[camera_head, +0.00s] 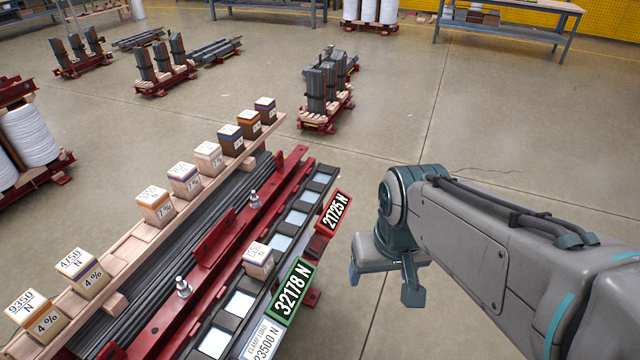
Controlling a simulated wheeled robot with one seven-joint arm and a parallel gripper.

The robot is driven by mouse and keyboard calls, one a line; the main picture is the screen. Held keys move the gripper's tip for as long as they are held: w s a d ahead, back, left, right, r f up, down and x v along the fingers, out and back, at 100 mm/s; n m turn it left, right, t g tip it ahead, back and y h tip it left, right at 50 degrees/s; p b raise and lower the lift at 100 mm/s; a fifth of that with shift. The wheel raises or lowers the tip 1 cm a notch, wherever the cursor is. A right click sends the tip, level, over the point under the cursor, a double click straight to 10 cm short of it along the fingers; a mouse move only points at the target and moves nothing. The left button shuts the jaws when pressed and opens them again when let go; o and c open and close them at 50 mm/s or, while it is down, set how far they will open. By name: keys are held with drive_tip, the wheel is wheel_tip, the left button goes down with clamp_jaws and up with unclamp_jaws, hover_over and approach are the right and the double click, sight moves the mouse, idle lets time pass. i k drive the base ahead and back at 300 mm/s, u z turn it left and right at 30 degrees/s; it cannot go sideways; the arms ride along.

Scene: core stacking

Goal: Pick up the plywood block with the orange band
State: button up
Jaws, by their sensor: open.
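A row of small labelled wooden blocks stands on a pale wooden rail at the left. A pale block with an orange-brown band (155,206) stands midway along it. Another pale block, marked 9350 N, with an orange-looking band (38,312) stands at the near left end. I cannot tell for sure which is plywood. The 4750 N block (82,272) stands between these two. My gripper (382,282) is open and empty, pointing down over the floor right of the red fixture, well apart from the blocks. Its far finger is partly hidden by its body.
The red clamp fixture (220,238) with dark strips lies between the blocks and my gripper.

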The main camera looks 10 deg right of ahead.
sight(157, 207)
drive_tip(key=u, duration=1.3)
drive_tip(key=k, duration=1.1)
drive_tip(key=u, duration=0.15)
drive_tip(key=i, duration=0.95)
drive_tip(key=z, duration=1.1)
drive_tip(key=i, duration=0.7)
drive_tip(key=z, duration=0.7)
